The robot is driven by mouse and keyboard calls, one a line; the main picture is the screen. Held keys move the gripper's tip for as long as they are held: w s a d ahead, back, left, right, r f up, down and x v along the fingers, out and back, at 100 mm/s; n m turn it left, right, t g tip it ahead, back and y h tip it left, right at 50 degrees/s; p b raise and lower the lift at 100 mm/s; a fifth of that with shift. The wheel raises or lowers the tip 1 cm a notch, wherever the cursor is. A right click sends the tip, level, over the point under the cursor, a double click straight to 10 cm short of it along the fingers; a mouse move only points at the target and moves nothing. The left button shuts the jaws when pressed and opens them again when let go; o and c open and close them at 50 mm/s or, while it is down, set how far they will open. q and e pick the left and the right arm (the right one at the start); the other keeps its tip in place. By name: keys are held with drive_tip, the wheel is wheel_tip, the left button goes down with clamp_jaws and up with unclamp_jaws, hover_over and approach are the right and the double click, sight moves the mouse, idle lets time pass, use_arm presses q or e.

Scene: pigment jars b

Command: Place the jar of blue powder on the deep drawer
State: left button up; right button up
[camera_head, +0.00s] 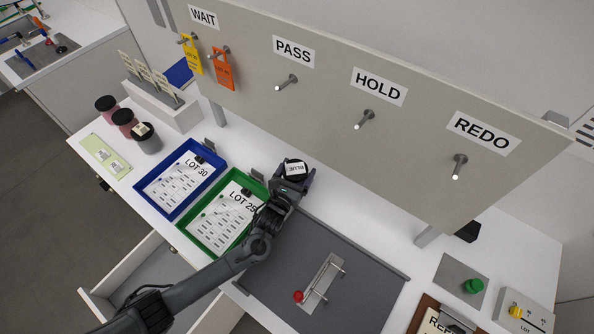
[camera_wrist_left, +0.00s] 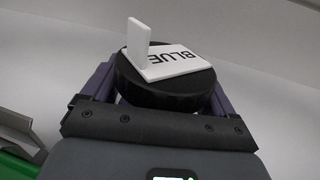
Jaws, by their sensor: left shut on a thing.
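The jar of blue powder (camera_head: 295,170) has a black lid with a white tag reading BLUE. My left gripper (camera_head: 292,183) is shut on this jar, above the back of the table just beyond the green tray. In the left wrist view the jar's black lid (camera_wrist_left: 165,85) sits between the fingers, with the tag on top; the jar's body is mostly hidden. An open drawer (camera_head: 150,272) sticks out below the table's front edge at lower left, partly behind my left arm. Its inside looks grey and empty where it shows. My right gripper is not in view.
A blue tray (camera_head: 141,189) and a green tray (camera_head: 196,252) hold lot sheets. Several dark-lidded jars (camera_head: 123,117) stand at the left by a pale green card (camera_head: 95,155). A grey mat (camera_head: 370,285) with a red-knobbed fixture lies right. A pegboard (camera_head: 330,120) overhangs the back.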

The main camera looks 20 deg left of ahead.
use_arm(q)
drive_tip(key=shift+a+r, duration=0.1)
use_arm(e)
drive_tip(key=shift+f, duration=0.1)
use_arm(q)
drive_tip(key=o, duration=1)
drive_tip(key=shift+c, duration=0.2)
